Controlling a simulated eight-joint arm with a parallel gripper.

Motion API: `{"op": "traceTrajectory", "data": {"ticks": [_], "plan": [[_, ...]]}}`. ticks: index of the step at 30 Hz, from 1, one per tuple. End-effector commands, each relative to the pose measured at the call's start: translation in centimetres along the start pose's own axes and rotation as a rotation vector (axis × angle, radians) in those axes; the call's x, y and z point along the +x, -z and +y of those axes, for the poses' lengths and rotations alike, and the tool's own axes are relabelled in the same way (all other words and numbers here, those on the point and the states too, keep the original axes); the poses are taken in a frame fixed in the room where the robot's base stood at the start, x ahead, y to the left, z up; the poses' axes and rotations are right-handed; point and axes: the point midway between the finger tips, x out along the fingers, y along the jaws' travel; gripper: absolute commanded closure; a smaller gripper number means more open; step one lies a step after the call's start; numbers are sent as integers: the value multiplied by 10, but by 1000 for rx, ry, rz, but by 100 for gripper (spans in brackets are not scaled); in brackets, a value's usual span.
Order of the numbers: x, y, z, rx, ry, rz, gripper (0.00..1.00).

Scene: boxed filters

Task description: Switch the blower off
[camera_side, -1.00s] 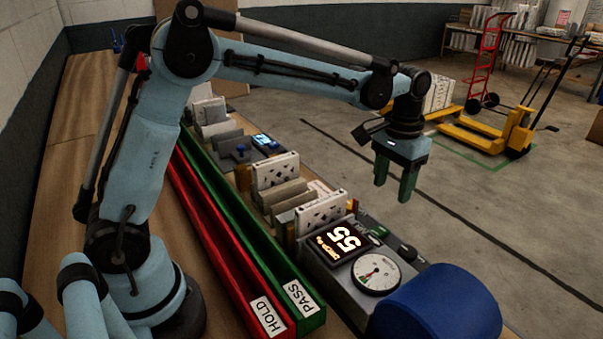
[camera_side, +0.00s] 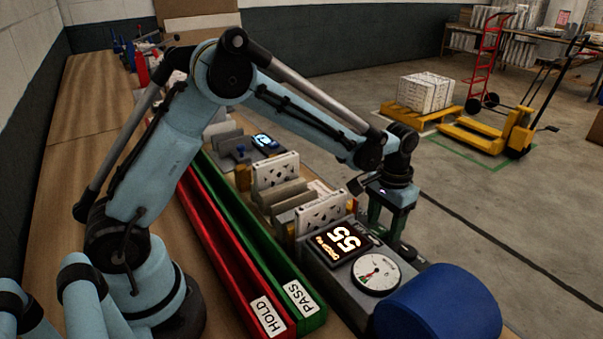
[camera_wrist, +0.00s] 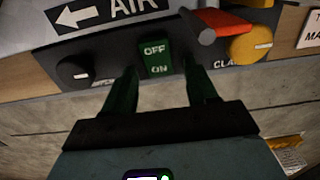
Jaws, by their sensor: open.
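The green rocker switch (camera_wrist: 156,60), marked OFF and ON, sits on a dark panel in the wrist view. I cannot tell which half is pressed in. My gripper (camera_wrist: 162,82) is open and empty. Its two green fingers point at the panel, one to each side of the switch, in the picture a little below it. Contact cannot be made out. In the side view my gripper (camera_side: 386,238) is low over the test unit and hides the switch. The blue blower drum (camera_side: 440,305) is at the unit's near end. The lit display (camera_side: 339,242) reads 55.
A round gauge (camera_side: 376,275) is beside the display. A black knob (camera_wrist: 72,71) is left of the switch; an orange knob (camera_wrist: 250,45) and red lever (camera_wrist: 222,20) are right. White perforated frames (camera_side: 322,210) stand behind. Red HOLD (camera_side: 265,318) and green PASS (camera_side: 304,300) trays run alongside.

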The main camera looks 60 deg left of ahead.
Motion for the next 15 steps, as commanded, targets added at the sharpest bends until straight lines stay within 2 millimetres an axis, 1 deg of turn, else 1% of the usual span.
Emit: {"op": "traceTrajectory", "data": {"ticks": [1, 11, 12, 15], "plan": [[0, 0, 0, 0, 0, 0, 46], [0, 0, 0, 0, 0, 0, 96], [0, 0, 0, 0, 0, 0, 99], [-1, -1, 0, 0, 0, 15, 99]]}}
